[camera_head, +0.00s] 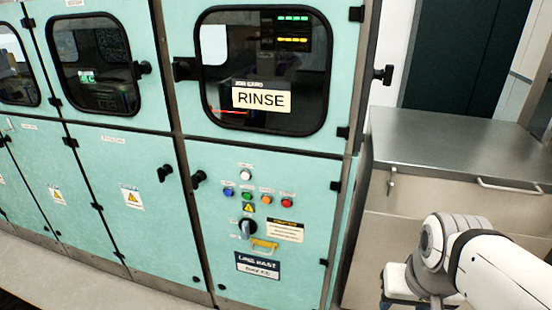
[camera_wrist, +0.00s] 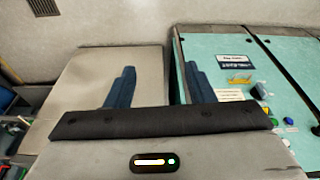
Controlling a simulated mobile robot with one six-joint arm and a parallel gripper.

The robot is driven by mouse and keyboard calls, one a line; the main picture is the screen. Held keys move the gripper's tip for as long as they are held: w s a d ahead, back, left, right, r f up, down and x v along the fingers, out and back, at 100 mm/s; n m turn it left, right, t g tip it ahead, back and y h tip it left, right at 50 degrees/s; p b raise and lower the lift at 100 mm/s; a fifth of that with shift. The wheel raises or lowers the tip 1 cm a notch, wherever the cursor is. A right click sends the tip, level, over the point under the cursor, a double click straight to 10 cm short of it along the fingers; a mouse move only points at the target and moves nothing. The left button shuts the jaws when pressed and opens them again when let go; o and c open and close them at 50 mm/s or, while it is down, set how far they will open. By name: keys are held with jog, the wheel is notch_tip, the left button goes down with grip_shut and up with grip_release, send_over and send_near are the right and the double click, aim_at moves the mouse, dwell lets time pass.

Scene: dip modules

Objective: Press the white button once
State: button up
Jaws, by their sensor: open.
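The white button (camera_head: 245,175) is small and round. It sits alone above a row of coloured buttons on the lower teal panel (camera_head: 215,250), below the RINSE window in the head view. In the head view my arm is at the lower right and the fingertips are not visible.
Blue (camera_head: 228,191), green (camera_head: 247,195), orange (camera_head: 266,199) and red (camera_head: 287,203) buttons line up just below the white one. A black rotary knob (camera_head: 246,228) and a yellow handle (camera_head: 265,245) are lower. The metal cabinet (camera_head: 460,145) stands right of the panel.

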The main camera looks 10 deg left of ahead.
grip_shut()
dwell(0.3)
dwell(0.7)
